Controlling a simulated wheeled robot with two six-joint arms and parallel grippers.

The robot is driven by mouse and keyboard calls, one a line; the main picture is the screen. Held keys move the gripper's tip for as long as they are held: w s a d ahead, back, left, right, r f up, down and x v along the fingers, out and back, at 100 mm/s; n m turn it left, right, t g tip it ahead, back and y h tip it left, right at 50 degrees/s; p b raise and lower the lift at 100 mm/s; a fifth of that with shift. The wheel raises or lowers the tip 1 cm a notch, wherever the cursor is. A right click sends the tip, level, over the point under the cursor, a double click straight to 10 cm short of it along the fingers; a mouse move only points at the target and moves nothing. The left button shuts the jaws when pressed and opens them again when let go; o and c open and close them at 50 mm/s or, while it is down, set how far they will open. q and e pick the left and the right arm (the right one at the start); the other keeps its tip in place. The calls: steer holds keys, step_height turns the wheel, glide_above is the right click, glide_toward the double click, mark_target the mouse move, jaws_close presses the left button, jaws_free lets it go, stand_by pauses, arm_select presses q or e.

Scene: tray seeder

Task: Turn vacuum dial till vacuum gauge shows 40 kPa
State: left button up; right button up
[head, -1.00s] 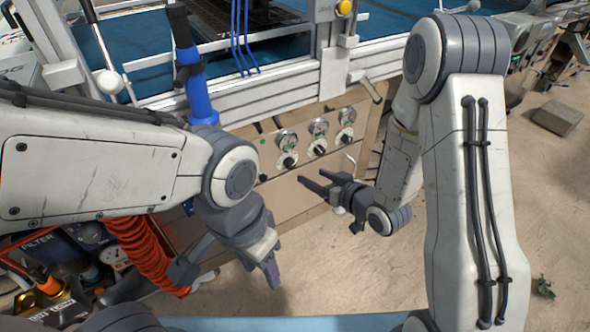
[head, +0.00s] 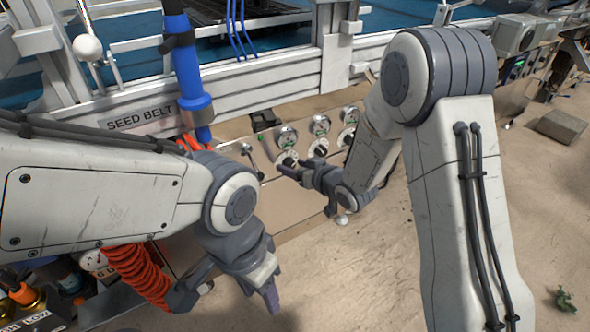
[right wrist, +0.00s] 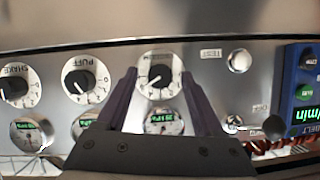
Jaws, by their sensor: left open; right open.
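The control panel shows a row of dials with round gauges. The leftmost dial (head: 287,158) in the head view has a gauge (head: 286,137) above it. In the right wrist view, which is upside down, this dial (right wrist: 155,76) has a white face and black knob, with its gauge (right wrist: 164,121) below. I cannot read its label or the small green digits surely. My right gripper (head: 286,170) is open at this dial; in the right wrist view its fingers (right wrist: 158,78) stand on either side of it. Contact cannot be told. My left gripper (head: 270,287) is open, empty, away from the panel.
The PUFF dial (right wrist: 86,78) and SHAKE dial (right wrist: 18,84) sit beside it. A TEST button (right wrist: 239,60) and a blue display box (right wrist: 304,90) are on the other side. An orange coiled hose (head: 137,275) hangs by my left arm.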

jaws_close()
steer(key=p, duration=0.1)
steer(key=m+p, duration=0.1)
steer(key=p, duration=0.1)
steer(key=shift+w+d+r+m+y+p, duration=0.1)
steer(key=shift+d+r+m+y+p, duration=0.1)
steer(key=shift+m+y+p, duration=0.15)
steer(key=shift+f+m+g+y+p, duration=0.1)
steer(key=shift+m+g+y+p, duration=0.2)
steer(key=shift+m+y+p, duration=0.25)
steer(key=shift+f, duration=0.15)
jaws_free()
steer(key=shift+a, duration=0.1)
